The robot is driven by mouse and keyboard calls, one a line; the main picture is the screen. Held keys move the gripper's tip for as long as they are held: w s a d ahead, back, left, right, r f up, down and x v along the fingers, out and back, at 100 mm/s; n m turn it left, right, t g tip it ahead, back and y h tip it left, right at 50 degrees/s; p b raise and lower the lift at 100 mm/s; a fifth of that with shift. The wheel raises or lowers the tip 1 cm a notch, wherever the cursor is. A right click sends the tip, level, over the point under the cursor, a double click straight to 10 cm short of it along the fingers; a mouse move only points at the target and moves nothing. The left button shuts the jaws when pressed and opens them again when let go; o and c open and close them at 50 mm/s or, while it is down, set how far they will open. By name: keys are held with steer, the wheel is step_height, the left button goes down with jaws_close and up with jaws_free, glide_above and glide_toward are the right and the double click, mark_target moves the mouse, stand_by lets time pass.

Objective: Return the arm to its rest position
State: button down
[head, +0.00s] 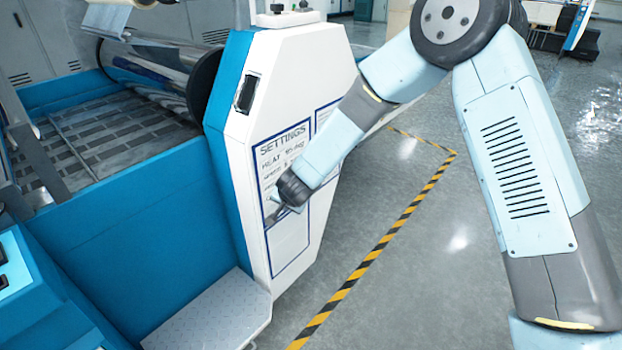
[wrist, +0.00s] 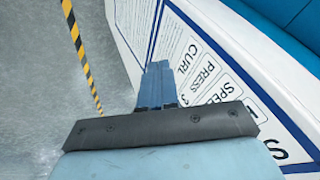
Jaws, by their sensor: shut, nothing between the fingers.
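My gripper (head: 276,212) is close to the white end panel of the laminating machine (head: 300,62), in front of the lower part of the settings sheet (head: 290,240). In the wrist view my gripper's fingers (wrist: 157,75) are together with nothing between them. The settings sheet's printed lines (wrist: 205,80) lie just to the right of the fingers there. I cannot tell whether the fingertips touch the panel. My arm is bent, with its elbow high at the upper right of the head view.
The machine's blue side wall (head: 140,235) and a metal step plate (head: 215,315) are at the left. A yellow-black floor line (head: 385,240) runs beside the machine. Grey floor (head: 420,280) is clear between the machine and my arm.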

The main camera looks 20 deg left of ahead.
steer(key=w+d+r+n+y, duration=0.1)
steer(key=w+d+r, duration=0.2)
steer(key=d+r, duration=0.7)
steer(key=w+d+r+n, duration=0.1)
steer(key=w+d+r, duration=0.2)
steer(key=d+r, duration=0.75)
steer(key=s+d+r+t+h, duration=0.1)
steer(key=s+d+r, duration=0.3)
steer(key=d+r, duration=0.8)
steer(key=s+d+r+m+h, duration=0.1)
steer(key=s+d+r+h, duration=0.1)
steer(key=s+d, duration=0.8)
steer(key=s+d+r+m+h, duration=0.1)
steer(key=s+d+r+h, duration=0.1)
steer(key=s+d, duration=0.8)
steer(key=d+h, duration=0.1)
steer(key=d, duration=0.4)
steer(key=shift+s, duration=0.15)
steer(key=shift+a, duration=0.15)
